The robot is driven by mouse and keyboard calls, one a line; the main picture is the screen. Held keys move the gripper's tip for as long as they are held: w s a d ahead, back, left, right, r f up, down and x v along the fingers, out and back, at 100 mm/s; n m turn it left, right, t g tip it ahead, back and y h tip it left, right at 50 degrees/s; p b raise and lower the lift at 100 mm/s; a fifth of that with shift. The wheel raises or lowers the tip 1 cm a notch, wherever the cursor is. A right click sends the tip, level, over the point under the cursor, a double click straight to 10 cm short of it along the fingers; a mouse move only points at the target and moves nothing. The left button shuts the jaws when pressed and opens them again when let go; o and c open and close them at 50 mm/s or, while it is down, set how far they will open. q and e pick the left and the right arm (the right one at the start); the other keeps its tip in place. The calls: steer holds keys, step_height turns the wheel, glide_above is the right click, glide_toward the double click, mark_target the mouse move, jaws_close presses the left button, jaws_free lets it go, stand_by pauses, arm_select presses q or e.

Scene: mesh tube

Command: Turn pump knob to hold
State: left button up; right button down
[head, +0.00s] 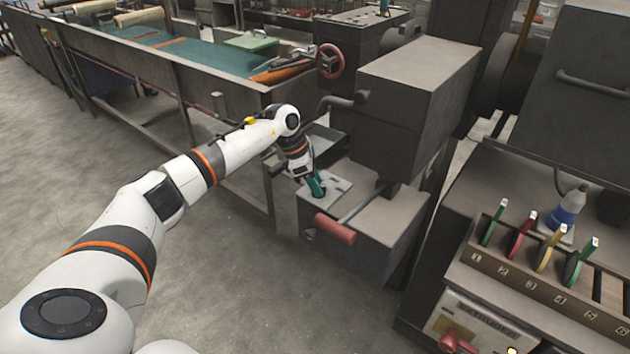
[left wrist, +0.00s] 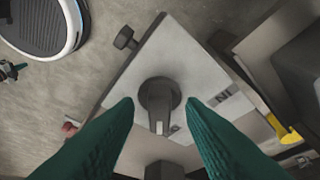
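The pump knob (left wrist: 158,98) is a dark round knob with a bar-shaped pointer, on a light square plate (left wrist: 172,50) in the left wrist view. The pointer faces the bottom of that view. My left gripper (left wrist: 159,103) is open, with one green finger on each side of the knob; contact is not visible. My right gripper is not in view.
A red-gripped lever (head: 335,229) sticks out in front of the box. A large grey housing (head: 415,100) rises just behind it. A rack (head: 540,278) with coloured tools stands at the right, and a long water trough (head: 180,55) lies behind. The floor at front left is clear.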

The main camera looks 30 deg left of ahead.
arm_select(q)
steer(key=shift+c, duration=0.4)
jaws_close()
steer(key=shift+r, duration=0.1)
steer(key=n, duration=0.2)
steer(key=n+t+y+p, duration=0.1)
steer(key=n, duration=0.1)
steer(key=shift+s+d+n, duration=0.1)
steer(key=shift+d+n, duration=0.05)
steer(key=shift+n, duration=0.25)
steer(key=shift+d+n+t+y+p, duration=0.1)
steer(key=shift+n+t+y+p, duration=0.4)
steer(key=shift+n, duration=0.7)
steer(key=shift+d+n+y, duration=0.1)
steer(key=shift+n+y, duration=0.5)
steer(key=shift+n, duration=0.6)
